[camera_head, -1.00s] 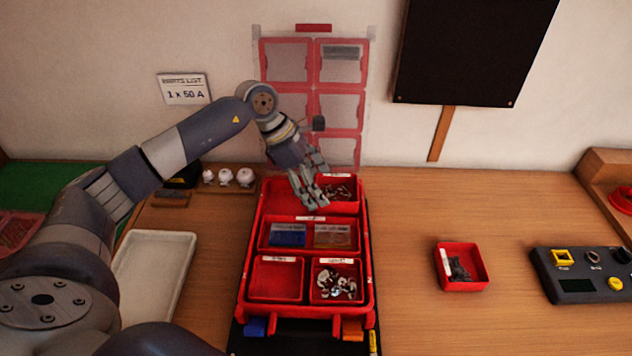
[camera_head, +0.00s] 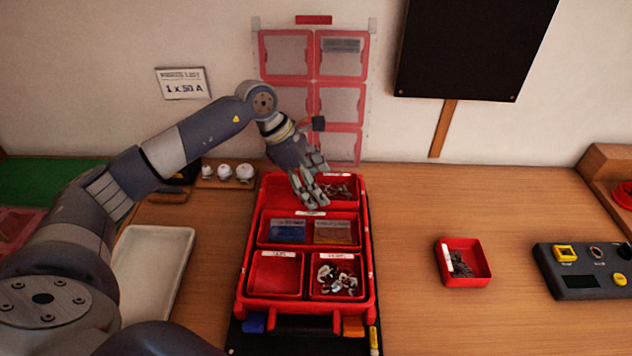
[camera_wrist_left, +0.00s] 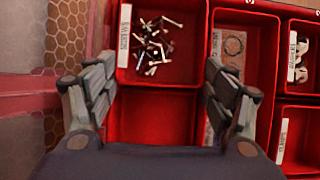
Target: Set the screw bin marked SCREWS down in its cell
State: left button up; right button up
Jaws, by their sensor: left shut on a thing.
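The red SCREWS bin (camera_head: 345,189) holds loose screws and is at the back right of the red case (camera_head: 243,285). In the left wrist view the SCREWS bin (camera_wrist_left: 145,70) shows its white label along the left edge. My left gripper (camera_head: 309,188) reaches down over the back of the case. In the left wrist view the fingers of my left gripper (camera_wrist_left: 160,72) flank the bin's near end, shut on it. An empty red space (camera_wrist_left: 155,118) lies beside the bin, below it in that view. I cannot tell whether the bin's base touches the cell floor. My right gripper is not in view.
Other cells hold blue and brown packs, metal parts, and an empty bin (camera_head: 275,275). A small red bin (camera_head: 464,280) stands on the table to the right, near a control box (camera_head: 585,285). A white tray (camera_head: 150,270) lies left. Table between case and small bin is clear.

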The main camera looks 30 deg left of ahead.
pick_arm(q)
jog(key=o, duration=1.3)
jog(key=shift+f, duration=0.15)
jog(key=shift+a+r, duration=0.2)
jog(key=shift+r, duration=0.35)
jog(key=v, duration=1.1)
jog(key=shift+s, duration=0.15)
jog(key=shift+d+f, duration=0.1)
